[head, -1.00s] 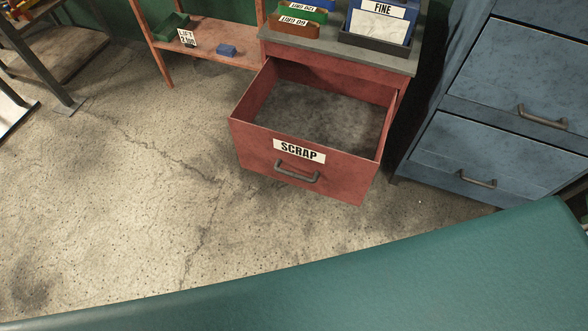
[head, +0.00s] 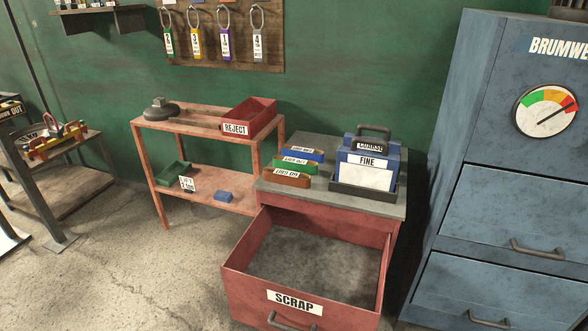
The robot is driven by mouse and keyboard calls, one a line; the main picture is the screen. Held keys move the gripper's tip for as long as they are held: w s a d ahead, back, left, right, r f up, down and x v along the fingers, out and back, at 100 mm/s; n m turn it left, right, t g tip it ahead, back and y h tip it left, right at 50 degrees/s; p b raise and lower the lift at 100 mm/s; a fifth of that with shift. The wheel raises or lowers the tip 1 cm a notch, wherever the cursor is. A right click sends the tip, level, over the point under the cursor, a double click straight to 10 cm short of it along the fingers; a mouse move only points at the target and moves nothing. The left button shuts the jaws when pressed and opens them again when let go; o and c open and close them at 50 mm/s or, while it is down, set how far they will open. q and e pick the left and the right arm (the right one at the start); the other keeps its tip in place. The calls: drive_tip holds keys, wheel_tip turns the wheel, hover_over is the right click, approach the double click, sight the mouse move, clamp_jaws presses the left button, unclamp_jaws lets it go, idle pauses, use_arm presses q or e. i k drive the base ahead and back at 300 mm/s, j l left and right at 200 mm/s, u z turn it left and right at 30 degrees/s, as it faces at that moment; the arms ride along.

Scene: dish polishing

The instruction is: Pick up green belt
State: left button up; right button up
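A green belt-like item (head: 293,166) with a white label lies on the grey top of the red cabinet (head: 330,199). It sits between a blue one (head: 304,155) behind it and a brown one (head: 287,178) in front. Its label is too small to read surely. Neither of my grippers shows in the head view.
The red SCRAP drawer (head: 308,296) stands pulled open and empty below. Blue cases marked COARSE and FINE (head: 366,172) stand in a dark tray at the right. A blue cabinet (head: 500,200) is right; an orange shelf (head: 190,122) with a red REJECT bin (head: 249,117) is left.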

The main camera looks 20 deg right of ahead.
sight(300, 164)
drive_tip(key=i+j+z, duration=0.1)
drive_tip(key=i+j, duration=0.75)
drive_tip(key=j, duration=0.1)
